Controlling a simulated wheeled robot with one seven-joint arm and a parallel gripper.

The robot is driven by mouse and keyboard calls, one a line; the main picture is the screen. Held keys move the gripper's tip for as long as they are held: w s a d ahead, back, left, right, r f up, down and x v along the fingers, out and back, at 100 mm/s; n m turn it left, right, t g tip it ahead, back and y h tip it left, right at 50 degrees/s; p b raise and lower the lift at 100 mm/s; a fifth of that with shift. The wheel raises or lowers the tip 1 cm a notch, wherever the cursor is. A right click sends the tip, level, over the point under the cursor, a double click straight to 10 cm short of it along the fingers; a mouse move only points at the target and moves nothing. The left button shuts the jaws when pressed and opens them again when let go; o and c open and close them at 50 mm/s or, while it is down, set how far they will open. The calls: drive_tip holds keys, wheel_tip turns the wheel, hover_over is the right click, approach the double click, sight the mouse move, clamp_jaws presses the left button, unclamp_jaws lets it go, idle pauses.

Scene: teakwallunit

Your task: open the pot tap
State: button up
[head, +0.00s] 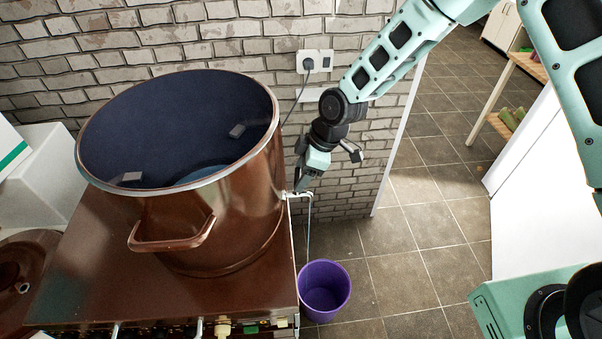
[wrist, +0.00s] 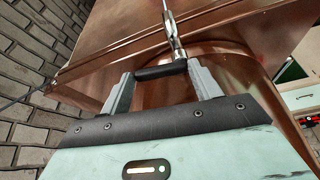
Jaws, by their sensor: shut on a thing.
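The large copper pot (head: 215,225) stands on a brown stove top, open at the top, with dark blue inside. Its tap (head: 298,194) sticks out low on the right side. In the wrist view the metal tap (wrist: 173,35) runs up from a black handle bar (wrist: 160,72). My gripper (head: 301,187) is at the tap, coming from above right. In the wrist view my gripper (wrist: 162,75) has the black handle between its fingertips and is shut on it. A thin pale line drops from the tap towards the bucket; I cannot tell whether it is water or pipe.
A purple bucket (head: 324,288) stands on the tiled floor below the tap. A brick wall (head: 340,185) with a socket (head: 314,62) and plugged cable is behind. The stove top (head: 110,270) edge lies close left of my gripper. Floor to the right is clear.

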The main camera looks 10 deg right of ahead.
drive_tip(key=shift+s+d+m+t+h+b, duration=0.2)
drive_tip(key=shift+s+m+t+h+b, duration=0.25)
drive_tip(key=shift+m+b, duration=1.05)
drive_tip(key=shift+s+d+m+t+h+b, duration=0.25)
drive_tip(key=shift+m+t+b, duration=0.45)
drive_tip(key=shift+m+b, duration=0.8)
drive_tip(key=shift+s+d+m+t+h+b, duration=0.2)
drive_tip(key=shift+s+m+t+h+b, duration=0.25)
drive_tip(key=shift+m+b, duration=1.05)
drive_tip(key=shift+m+p, duration=0.4)
drive_tip(key=shift+m, duration=0.2)
drive_tip(key=o, duration=1)
drive_tip(key=shift+r, duration=0.1)
drive_tip(key=b+v, duration=0.2)
drive_tip(key=v, duration=1.5)
drive_tip(key=shift+d, duration=0.2)
drive_tip(key=shift+s, duration=0.1)
